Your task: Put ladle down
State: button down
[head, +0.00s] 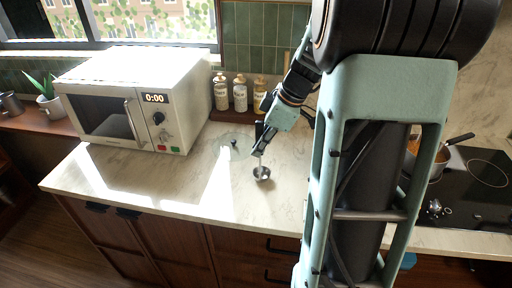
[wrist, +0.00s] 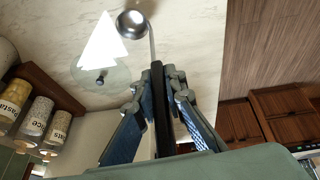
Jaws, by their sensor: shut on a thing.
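The ladle (head: 262,173) shows in the head view as a small metal bowl at or just above the marble counter (head: 135,184); I cannot tell whether it touches. My gripper (head: 262,146) is shut on its handle, above the bowl. In the wrist view, the ladle (wrist: 133,23) has its shiny bowl at the top, and its handle runs down between the fingers of my gripper (wrist: 158,92). Part of the handle is hidden by the fingers.
A glass lid (head: 229,143) lies on the counter behind the ladle. A white microwave (head: 134,98) stands at the left, with several labelled jars (head: 240,94) on a shelf behind. The counter front-left is clear.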

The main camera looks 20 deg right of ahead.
jog(key=shift+d, duration=0.1)
jog(key=shift+f, duration=0.1)
jog(key=c, duration=2)
grip_release()
jog(key=shift+s+d+r, duration=0.1)
jog(key=shift+r, duration=0.5)
jog(key=v, duration=1.1)
jog(key=shift+s+b, duration=0.15)
jog(key=shift+b, duration=0.2)
